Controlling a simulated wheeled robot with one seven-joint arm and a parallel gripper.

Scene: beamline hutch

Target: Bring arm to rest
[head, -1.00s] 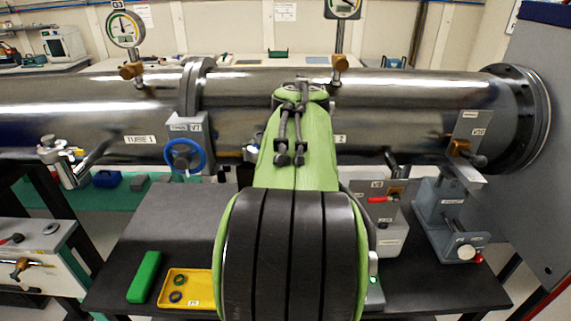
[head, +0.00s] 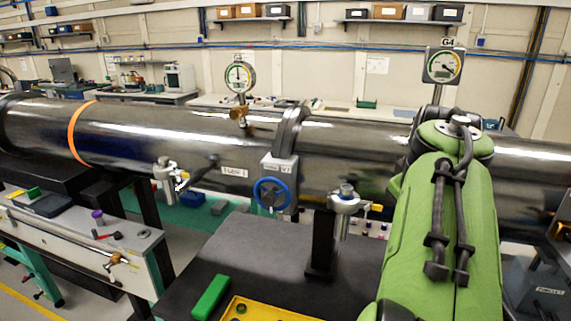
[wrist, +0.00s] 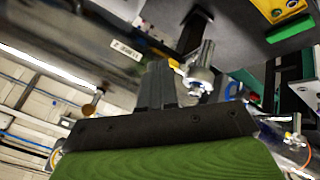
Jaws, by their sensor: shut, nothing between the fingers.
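My green arm (head: 440,240) rises along the right side of the head view, in front of the steel beam tube (head: 345,140). Its upper joint overlaps the tube below the gauge marked G4 (head: 443,66). My gripper is hidden behind the arm in the head view. In the wrist view my gripper (wrist: 157,72) shows as dark grey fingers together beyond the dark mounting plate, with nothing held. A silver valve fitting (wrist: 203,72) appears close beside the fingers; whether they touch it I cannot tell.
A blue handwheel (head: 271,194) and a silver valve fitting (head: 346,200) stand at the tube's front. A green block (head: 211,297) and a yellow tray (head: 232,308) lie on the black bench (head: 255,255). A grey panel bench (head: 140,245) stands left, with a floor gap between.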

